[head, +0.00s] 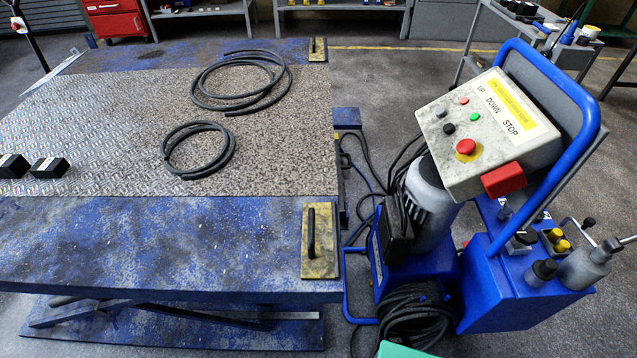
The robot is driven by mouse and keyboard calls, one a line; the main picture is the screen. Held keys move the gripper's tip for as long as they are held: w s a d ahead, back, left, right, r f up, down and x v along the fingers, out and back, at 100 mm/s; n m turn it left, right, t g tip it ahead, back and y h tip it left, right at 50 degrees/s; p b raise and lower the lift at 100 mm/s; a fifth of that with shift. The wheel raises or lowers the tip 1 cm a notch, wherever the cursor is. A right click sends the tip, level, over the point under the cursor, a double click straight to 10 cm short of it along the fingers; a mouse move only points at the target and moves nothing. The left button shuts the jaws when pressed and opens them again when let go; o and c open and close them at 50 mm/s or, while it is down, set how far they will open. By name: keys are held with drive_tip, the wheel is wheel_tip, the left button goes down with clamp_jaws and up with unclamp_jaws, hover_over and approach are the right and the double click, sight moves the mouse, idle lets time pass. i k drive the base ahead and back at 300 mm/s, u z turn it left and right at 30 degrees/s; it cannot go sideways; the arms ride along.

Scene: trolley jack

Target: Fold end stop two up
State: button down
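Two yellow plates with dark handles, which look like the end stops, sit at the right end of the blue lift platform (160,235). The near plate (328,262) is at the near right corner and the far plate (318,58) at the far right corner. Both appear to lie flat, level with the platform top. I see no number on either, so I cannot tell which is end stop two.
A control box (487,135) with buttons stands on the blue pump unit (525,290), right of the platform. Coiled black hoses (198,172) and small black blocks (48,168) lie on the platform. Cables hang in the gap between. A red cabinet (117,20) stands behind.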

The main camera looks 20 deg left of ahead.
sight(320, 248)
drive_tip(key=u, duration=0.05)
drive_tip(key=k, duration=0.35)
drive_tip(key=u, duration=0.7)
drive_tip(key=i, duration=0.5)
drive_tip(key=z, duration=0.05)
